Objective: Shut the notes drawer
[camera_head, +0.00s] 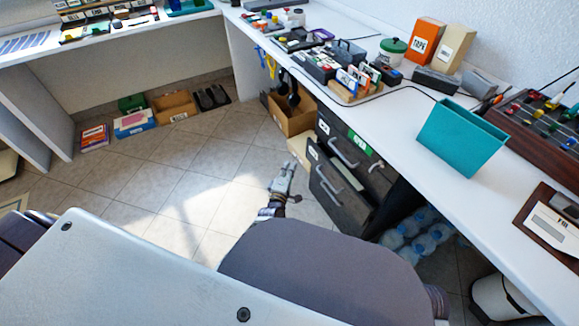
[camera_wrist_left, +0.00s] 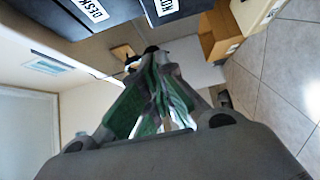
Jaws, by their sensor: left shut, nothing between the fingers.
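A dark drawer unit (camera_head: 352,150) stands under the right-hand desk. Its lower drawer (camera_head: 326,186) is pulled out, with its open top showing behind the front and a grey bar handle on it. I cannot read which label says notes. My left gripper (camera_head: 284,178) is shut and empty, just left of the pulled-out drawer's front and apart from it. In the left wrist view the shut fingers (camera_wrist_left: 158,112) have green pads, and dark fronts with white labels (camera_wrist_left: 92,10) show at the top. My right gripper is not in view.
A cardboard box (camera_head: 290,118) stands on the floor beyond the drawer unit. Bottle packs (camera_head: 412,232) sit under the desk to its right. A teal bin (camera_head: 462,138) stands on the desktop. The tiled floor left of my gripper is clear.

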